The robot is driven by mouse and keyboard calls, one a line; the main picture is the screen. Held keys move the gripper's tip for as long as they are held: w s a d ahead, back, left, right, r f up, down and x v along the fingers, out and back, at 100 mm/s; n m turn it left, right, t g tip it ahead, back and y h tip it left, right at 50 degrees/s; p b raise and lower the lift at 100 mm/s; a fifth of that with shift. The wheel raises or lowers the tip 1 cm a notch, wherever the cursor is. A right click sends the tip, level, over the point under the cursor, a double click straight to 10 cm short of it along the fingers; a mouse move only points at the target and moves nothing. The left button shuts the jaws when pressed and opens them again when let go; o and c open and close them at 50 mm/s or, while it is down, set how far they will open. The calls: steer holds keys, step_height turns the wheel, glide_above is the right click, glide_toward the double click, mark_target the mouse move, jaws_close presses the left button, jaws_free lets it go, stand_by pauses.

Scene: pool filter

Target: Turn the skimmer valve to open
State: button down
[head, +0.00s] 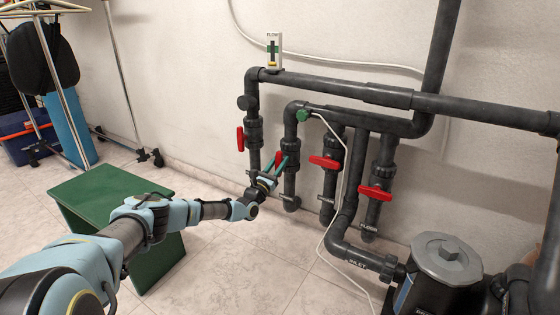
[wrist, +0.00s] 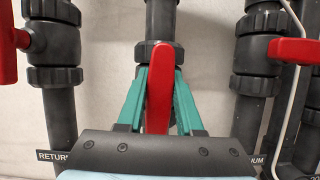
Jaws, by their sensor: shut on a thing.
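My gripper (head: 279,166) is shut on a red valve handle (head: 279,158) on the second pipe from the left. In the wrist view the teal fingers of my gripper (wrist: 160,80) stand on either side of this red handle (wrist: 159,65), which points along its dark vertical pipe. The label of this pipe is hidden behind my gripper, so I cannot read whether it is the skimmer. The pipe to its left carries a label reading RETURN (wrist: 53,156); the label to the right is partly covered and ends in UM (wrist: 257,161).
The left valve's red handle (head: 240,139) is upright. Two right-hand valves have crosswise red handles (head: 324,161) (head: 375,193). A grey-lidded pump (head: 448,258) stands front right, with a white cable (head: 344,180) before the pipes. A green stool (head: 110,188) stands left, beside my arm.

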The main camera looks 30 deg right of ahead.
steer(key=shift+n, duration=0.5)
steer(key=c, duration=0.6)
jaws_free()
steer(key=shift+o, duration=0.2)
steer(key=shift+a+f, duration=0.1)
